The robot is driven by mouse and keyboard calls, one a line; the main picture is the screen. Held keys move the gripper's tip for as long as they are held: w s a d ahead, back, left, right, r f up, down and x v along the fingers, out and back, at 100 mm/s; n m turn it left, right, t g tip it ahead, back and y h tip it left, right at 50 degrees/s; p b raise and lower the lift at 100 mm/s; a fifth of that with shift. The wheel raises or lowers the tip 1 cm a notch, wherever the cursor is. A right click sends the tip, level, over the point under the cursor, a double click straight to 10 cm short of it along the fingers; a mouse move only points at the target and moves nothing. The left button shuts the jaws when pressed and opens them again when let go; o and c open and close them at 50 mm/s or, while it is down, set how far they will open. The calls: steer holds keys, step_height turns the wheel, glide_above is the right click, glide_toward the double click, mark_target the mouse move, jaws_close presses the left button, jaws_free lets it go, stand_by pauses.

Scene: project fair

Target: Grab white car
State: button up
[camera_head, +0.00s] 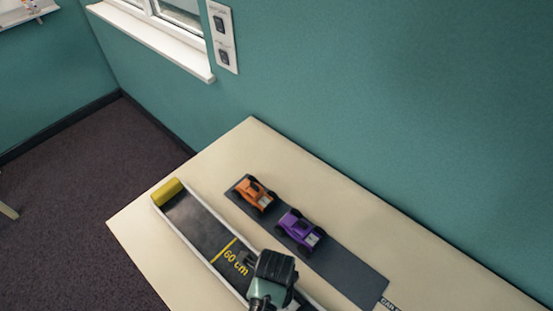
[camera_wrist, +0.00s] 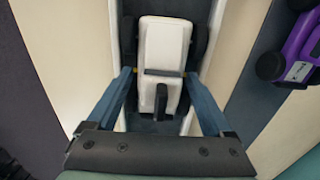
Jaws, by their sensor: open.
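The white car (camera_wrist: 165,45) shows in the wrist view, with dark wheels and a dark bar across its body. It sits on the dark track (camera_wrist: 147,126) between the white side rails. My gripper (camera_wrist: 160,76) is open, with one blue finger on each side of the car's near part. I cannot tell whether the fingers touch it. In the head view my gripper (camera_head: 274,270) is over the track (camera_head: 197,222), past the yellow "60 cm" mark, and the white car is hidden there.
An orange car (camera_head: 255,193) and a purple car (camera_head: 300,231) stand on a dark strip (camera_head: 352,280) beside the track. The purple car (camera_wrist: 297,55) is at the right in the wrist view. A yellow block (camera_head: 168,192) closes the track's far end. The table (camera_head: 250,140) meets a teal wall.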

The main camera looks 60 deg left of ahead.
steer(key=shift+c, duration=0.2)
steer(key=c, duration=1.2)
